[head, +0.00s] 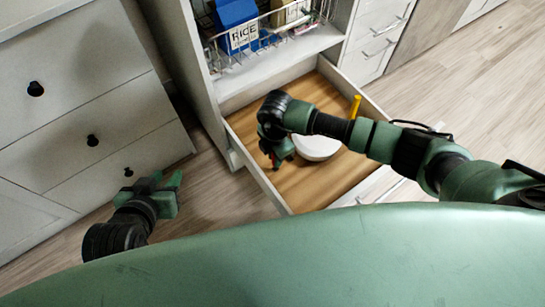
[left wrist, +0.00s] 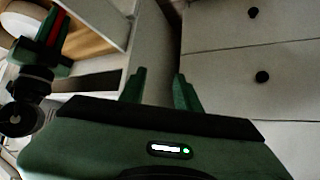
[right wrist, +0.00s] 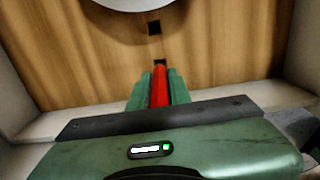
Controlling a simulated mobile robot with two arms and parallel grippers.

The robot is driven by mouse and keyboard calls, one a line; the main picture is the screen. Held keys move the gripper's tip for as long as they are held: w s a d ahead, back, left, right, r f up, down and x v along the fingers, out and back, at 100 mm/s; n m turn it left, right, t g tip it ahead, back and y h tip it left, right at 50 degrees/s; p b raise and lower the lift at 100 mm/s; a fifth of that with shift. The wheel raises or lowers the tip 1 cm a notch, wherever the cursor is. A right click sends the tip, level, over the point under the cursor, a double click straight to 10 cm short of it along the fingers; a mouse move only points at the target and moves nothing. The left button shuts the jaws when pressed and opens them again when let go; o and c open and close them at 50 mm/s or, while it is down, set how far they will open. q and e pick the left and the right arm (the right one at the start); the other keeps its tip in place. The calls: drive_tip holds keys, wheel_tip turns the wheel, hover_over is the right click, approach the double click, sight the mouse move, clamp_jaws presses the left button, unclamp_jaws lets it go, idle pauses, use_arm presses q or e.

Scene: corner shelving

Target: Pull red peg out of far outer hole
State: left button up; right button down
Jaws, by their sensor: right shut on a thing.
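The red peg (right wrist: 159,88) lies between the fingers of my right gripper (right wrist: 158,92), which is shut on it. In the right wrist view the peg's far end meets a dark square hole (right wrist: 161,62) in the wooden drawer floor; I cannot tell how deep it sits. A second square hole (right wrist: 154,27) is empty, closer to a white round bowl. In the head view my right gripper (head: 277,153) is low inside the open drawer, and only a sliver of red shows. My left gripper (head: 168,188) is open and empty outside the drawer; its spread fingers show in the left wrist view (left wrist: 160,90).
The white bowl (head: 318,147) sits in the drawer beside my right gripper. A yellow peg (head: 355,106) stands near the drawer's far right. A wire basket (head: 208,55) with a blue rice box (head: 237,22) is on the shelf above. A grey chest (head: 75,100) stands at left.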

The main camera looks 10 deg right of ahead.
use_arm(q)
drive_tip(key=s+a+f+g+p, duration=0.1)
drive_tip(key=s+a+f+g, duration=0.1)
drive_tip(key=s, duration=0.4)
drive_tip(key=shift+f+g+y, duration=0.4)
drive_tip(key=shift+f+g, duration=0.3)
idle(0.6)
drive_tip(key=shift+a, duration=0.1)
